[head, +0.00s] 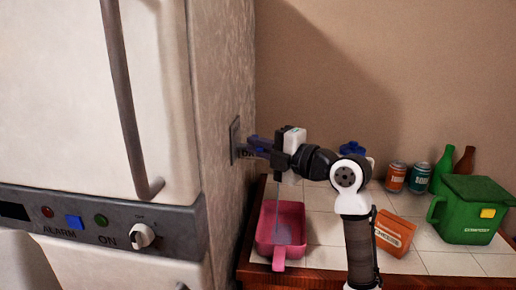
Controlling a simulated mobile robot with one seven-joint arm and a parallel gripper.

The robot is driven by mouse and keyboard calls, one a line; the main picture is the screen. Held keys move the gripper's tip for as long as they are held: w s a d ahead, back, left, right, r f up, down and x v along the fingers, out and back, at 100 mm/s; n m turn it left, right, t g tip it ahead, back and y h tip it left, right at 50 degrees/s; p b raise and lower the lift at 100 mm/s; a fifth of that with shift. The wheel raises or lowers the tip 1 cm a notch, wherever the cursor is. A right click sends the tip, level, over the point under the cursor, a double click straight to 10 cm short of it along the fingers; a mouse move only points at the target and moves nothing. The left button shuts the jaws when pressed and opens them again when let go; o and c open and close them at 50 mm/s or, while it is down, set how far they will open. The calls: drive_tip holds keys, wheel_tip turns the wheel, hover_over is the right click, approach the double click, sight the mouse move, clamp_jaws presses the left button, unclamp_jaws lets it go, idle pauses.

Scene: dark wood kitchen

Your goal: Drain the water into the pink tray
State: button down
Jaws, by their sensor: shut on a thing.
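The pink tray (292,211) stands on the tiled counter, below and just right of the fridge's side. A thin bluish stream of water (277,200) falls into it, and a pale bluish patch shows inside. The drain fitting (235,139) is a grey plate on the fridge's side, with a partly hidden label beginning "DR". My gripper (261,146) is at this fitting, above the tray, pointing left. It is shut on the drain part there; the fingers hide most of that part.
The white fridge (80,120) fills the left. An orange box (394,235), two cans (407,178), bottles (445,165) and a green compost bin (470,212) stand on the counter to the right. A blue object (352,148) is partly hidden behind my arm.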

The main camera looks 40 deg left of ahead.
drive_tip(key=c, duration=1.5)
unclamp_jaws()
drive_tip(key=d+b, duration=0.1)
drive_tip(key=d, duration=0.3)
drive_tip(key=d+b, duration=0.1)
drive_tip(key=d, duration=0.4)
drive_tip(key=d+b, duration=0.2)
drive_tip(key=d, duration=0.2)
drive_tip(key=shift+w+d, duration=0.3)
drive_tip(key=shift+d, duration=0.1)
